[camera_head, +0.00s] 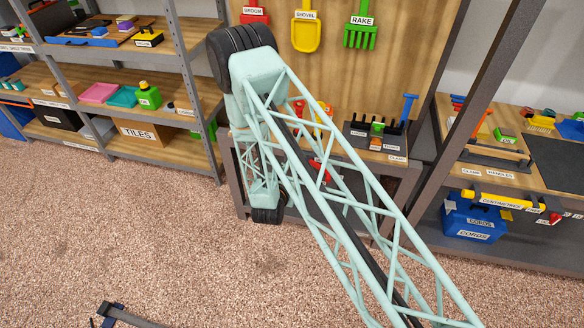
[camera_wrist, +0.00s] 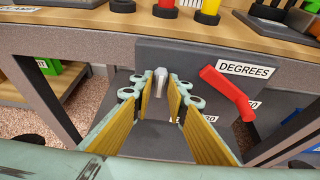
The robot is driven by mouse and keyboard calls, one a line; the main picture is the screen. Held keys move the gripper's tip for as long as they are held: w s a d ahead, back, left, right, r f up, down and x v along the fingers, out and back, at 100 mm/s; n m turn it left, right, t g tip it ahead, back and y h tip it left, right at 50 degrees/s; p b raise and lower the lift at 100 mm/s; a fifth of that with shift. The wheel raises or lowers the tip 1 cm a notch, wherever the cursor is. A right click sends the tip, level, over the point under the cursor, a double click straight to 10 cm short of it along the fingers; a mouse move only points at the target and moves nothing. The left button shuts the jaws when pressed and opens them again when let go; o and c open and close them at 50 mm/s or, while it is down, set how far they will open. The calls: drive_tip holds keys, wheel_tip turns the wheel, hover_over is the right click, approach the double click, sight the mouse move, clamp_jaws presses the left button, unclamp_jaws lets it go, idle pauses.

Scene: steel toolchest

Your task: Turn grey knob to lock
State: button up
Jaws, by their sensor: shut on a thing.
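The grey knob (camera_wrist: 156,79) is a small grey handle on the front of a dark grey panel (camera_wrist: 200,58), in the middle of the wrist view. My gripper (camera_wrist: 160,95) points at the panel, with its yellow-padded fingers on either side of the knob. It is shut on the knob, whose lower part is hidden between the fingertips. In the head view my arm covers most of the panel, and the gripper and knob cannot be made out.
A red handle (camera_wrist: 228,92) sits on the panel to the right, close beside the right finger, under a DEGREES label (camera_wrist: 245,69). A wooden bench top (camera_wrist: 65,17) overhangs above. A dark bench leg (camera_wrist: 38,98) stands to the left. Open floor (camera_head: 130,235) lies left of my arm.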

drive_tip(key=o, duration=0.6)
drive_tip(key=shift+o, duration=0.2)
drive_tip(key=shift+s, duration=0.15)
drive_tip(key=v, duration=1.1)
drive_tip(key=shift+s+r, duration=0.3)
drive_tip(key=shift+r, duration=0.05)
drive_tip(key=shift+a, duration=0.1)
